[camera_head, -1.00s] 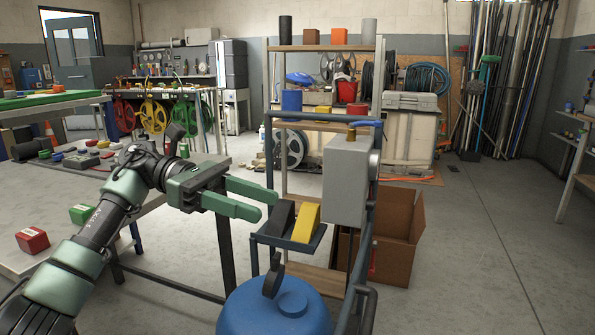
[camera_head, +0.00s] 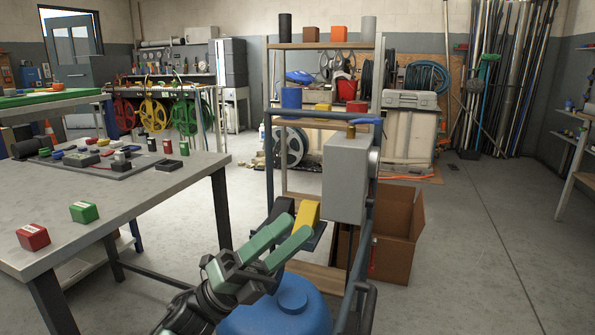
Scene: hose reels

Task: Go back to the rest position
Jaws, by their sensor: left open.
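My left gripper (camera_head: 282,238) has green fingers and comes in from the bottom of the head view. Its fingers are apart and nothing shows between them. They lie in front of the small blue tray that carries a yellow block (camera_head: 306,212) and a black block (camera_head: 283,207), hiding part of it. I cannot tell whether they touch it. A blue rounded tank (camera_head: 290,308) is just below the gripper. My right gripper is not in view.
A grey table (camera_head: 150,195) at left carries a red block (camera_head: 33,237), a green block (camera_head: 84,212) and several small parts. A grey box (camera_head: 345,178) is on the blue frame, with a cardboard box (camera_head: 398,240) behind it. The floor at right is clear.

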